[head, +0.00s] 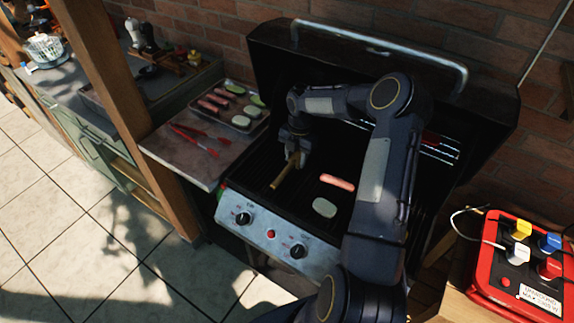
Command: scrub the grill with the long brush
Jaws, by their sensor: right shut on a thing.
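The grill (255,184) stands open in the middle of the head view, with its dark lid raised behind the grate. My right gripper (297,158) is over the left part of the grate, shut on a wooden handle (284,172), which looks like that of the brush. The handle slants down toward the front left; whether its end touches the grate I cannot tell. Any bristles are not visible. A pink sausage (337,182) and a pale round slice (324,207) lie on the grate right of the handle. My left gripper is not in view.
A tray of sausages and slices (240,121) and red tongs (196,138) lie on the side shelf (160,148) left of the grill. A wooden post (118,80) stands beside it. A red power box with plugs (520,262) is at the lower right.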

